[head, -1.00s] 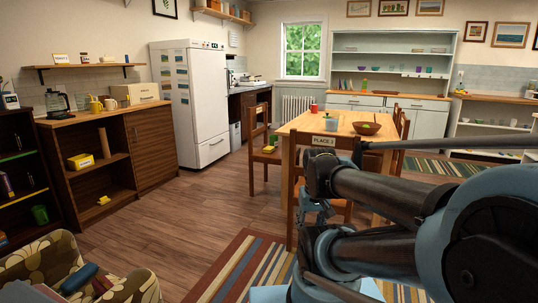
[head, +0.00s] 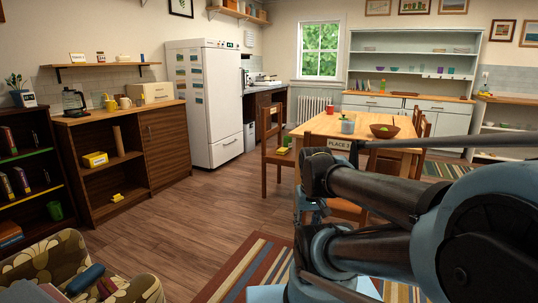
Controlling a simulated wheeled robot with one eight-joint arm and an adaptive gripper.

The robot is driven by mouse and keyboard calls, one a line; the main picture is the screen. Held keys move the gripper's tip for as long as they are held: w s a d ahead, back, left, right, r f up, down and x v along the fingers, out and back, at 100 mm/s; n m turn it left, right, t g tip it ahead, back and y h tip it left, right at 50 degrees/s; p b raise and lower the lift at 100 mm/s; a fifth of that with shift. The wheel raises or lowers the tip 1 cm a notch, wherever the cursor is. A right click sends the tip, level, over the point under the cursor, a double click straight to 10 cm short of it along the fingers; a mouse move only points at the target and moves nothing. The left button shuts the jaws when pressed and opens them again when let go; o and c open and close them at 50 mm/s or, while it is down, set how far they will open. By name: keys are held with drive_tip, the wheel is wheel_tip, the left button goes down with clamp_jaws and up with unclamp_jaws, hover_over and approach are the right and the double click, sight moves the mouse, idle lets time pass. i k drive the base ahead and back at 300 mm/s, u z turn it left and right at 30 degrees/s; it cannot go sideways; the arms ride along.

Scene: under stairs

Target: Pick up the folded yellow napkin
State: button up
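A small yellow item (head: 117,197) lies on the bottom shelf of the open brown cabinet (head: 125,175) at left. A flat yellow-green item (head: 283,151) lies on the seat of the wooden chair left of the table. Both are too small to tell which, if either, is the folded napkin. My arm is folded in front at the lower right, well apart from both. Part of my gripper (head: 308,206) seems to show below the arm's near joint; its fingers are too hidden to tell open from shut.
A yellow box (head: 95,159) sits on the cabinet's upper shelf. The wooden table (head: 330,124) with chairs stands ahead, behind my arm. A patterned armchair (head: 130,290) is close at lower left, a striped rug (head: 240,272) lies below. Bare floor (head: 205,205) is free between cabinet and chairs.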

sight(282, 150)
drive_tip(key=u, duration=0.4)
drive_tip(key=i, duration=1.3)
drive_tip(key=u, duration=0.35)
drive_tip(key=i, duration=1.35)
drive_tip(key=z, duration=0.4)
drive_tip(key=i, duration=1.15)
drive_tip(key=z, duration=0.35)
